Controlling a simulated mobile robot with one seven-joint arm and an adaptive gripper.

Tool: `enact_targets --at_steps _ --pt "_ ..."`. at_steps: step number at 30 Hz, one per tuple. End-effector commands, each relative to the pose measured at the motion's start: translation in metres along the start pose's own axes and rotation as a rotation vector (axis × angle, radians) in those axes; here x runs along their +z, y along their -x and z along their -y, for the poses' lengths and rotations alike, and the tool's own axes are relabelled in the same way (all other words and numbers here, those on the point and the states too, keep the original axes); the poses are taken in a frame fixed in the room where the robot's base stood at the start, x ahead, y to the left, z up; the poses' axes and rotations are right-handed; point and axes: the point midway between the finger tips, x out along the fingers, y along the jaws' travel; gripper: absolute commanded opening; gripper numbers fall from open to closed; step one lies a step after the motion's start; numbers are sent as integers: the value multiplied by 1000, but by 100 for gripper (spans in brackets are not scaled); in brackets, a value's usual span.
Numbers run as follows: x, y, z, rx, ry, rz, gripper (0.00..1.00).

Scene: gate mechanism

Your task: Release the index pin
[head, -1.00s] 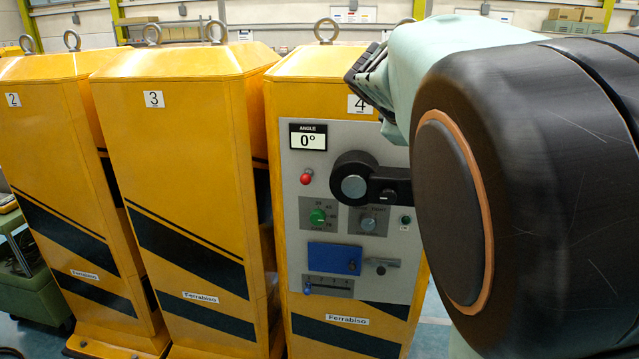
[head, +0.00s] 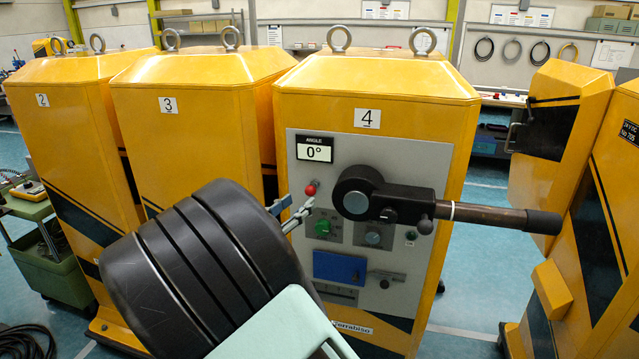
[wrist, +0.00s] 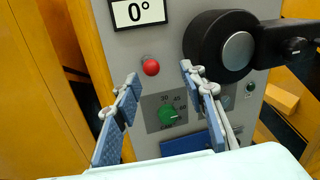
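A small red ball knob (head: 312,188), which may be the index pin, sticks out of the grey panel (head: 420,160) of cabinet 4, below the angle display (head: 315,149) reading 0°. In the wrist view the red knob (wrist: 151,67) appears between my fingertips and slightly beyond them. My gripper (wrist: 160,78) is open and empty, its two blue-grey fingers on either side of the knob. In the head view my gripper (head: 290,208) is just below left of the knob, partly hidden by my arm. Contact cannot be told.
A black hub (head: 357,192) with a long lever (head: 490,215) sits right of the knob, close to my right finger. A green dial (head: 322,228) and a blue cover (head: 340,267) are below. Cabinets 2 and 3 stand left.

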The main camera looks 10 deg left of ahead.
Motion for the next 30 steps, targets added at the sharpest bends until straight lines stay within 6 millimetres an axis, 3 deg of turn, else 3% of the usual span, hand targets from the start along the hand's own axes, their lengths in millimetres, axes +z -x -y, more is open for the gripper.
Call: enact_targets --at_steps 5,21,30 --pt "-10 8 -15 48 52 12 38" --pt "-8 -80 -18 45 48 12 38" --pt "-8 -96 -20 47 48 11 38"
